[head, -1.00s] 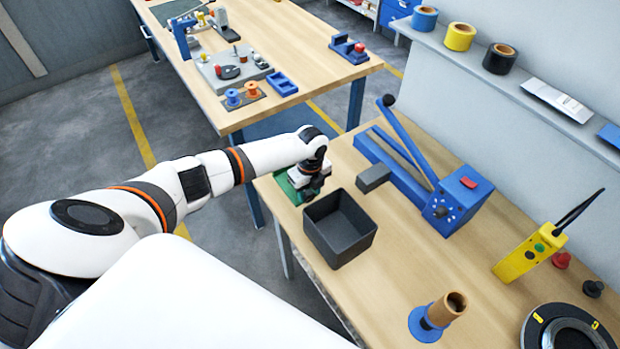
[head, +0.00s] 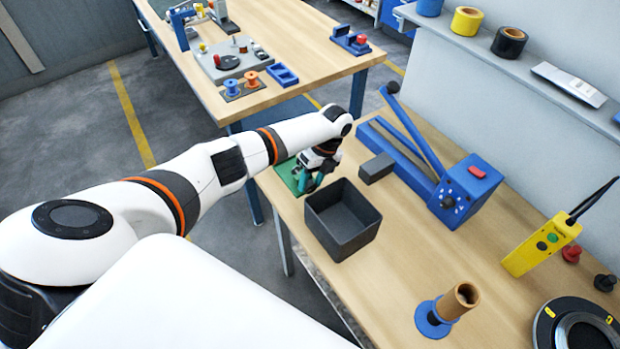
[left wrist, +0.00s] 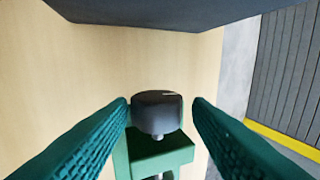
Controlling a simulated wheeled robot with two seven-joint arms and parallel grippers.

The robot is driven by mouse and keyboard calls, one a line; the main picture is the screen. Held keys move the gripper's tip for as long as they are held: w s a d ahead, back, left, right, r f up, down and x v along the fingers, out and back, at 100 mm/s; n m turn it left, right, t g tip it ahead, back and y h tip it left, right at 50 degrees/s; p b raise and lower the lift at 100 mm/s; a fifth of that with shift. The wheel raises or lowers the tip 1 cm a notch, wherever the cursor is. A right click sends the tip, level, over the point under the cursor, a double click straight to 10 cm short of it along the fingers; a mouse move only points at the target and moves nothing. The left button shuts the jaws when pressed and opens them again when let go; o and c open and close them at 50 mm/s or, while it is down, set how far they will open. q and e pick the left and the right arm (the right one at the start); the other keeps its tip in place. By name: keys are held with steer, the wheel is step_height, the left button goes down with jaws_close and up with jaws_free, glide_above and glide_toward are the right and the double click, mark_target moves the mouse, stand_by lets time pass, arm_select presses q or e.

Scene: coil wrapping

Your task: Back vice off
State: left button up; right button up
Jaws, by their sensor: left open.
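The green vice (head: 286,174) sits at the near left edge of the workbench, partly hidden behind my left gripper (head: 312,182). In the left wrist view the green vice body (left wrist: 158,152) lies below a dark round knob (left wrist: 157,109) on a thin metal stem. The two teal ribbed fingers of my left gripper (left wrist: 161,104) are open, one on each side of the knob. Gaps show between the fingers and the knob. The knob is hidden in the head view. My right gripper is not in view.
A dark open bin (head: 342,224) stands right beside the gripper. Behind it are a grey block (head: 376,168) and a blue lever tool (head: 455,190). A blue-based spool post (head: 448,308) and yellow handheld unit (head: 541,245) stand nearer right. Bare bench lies between.

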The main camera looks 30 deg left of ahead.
arm_select(q)
steer(key=shift+w+d, duration=0.1)
steer(key=c, duration=0.6)
steer(key=s+r+t+h+p, duration=0.1)
steer(key=t+p, duration=0.1)
steer(key=p, duration=0.3)
steer(key=shift+a+f+t, duration=0.25)
steer(key=shift+f+t, duration=0.15)
steer(key=shift+t, duration=0.2)
steer(key=shift+w+h, duration=0.1)
steer(key=shift+h, duration=0.2)
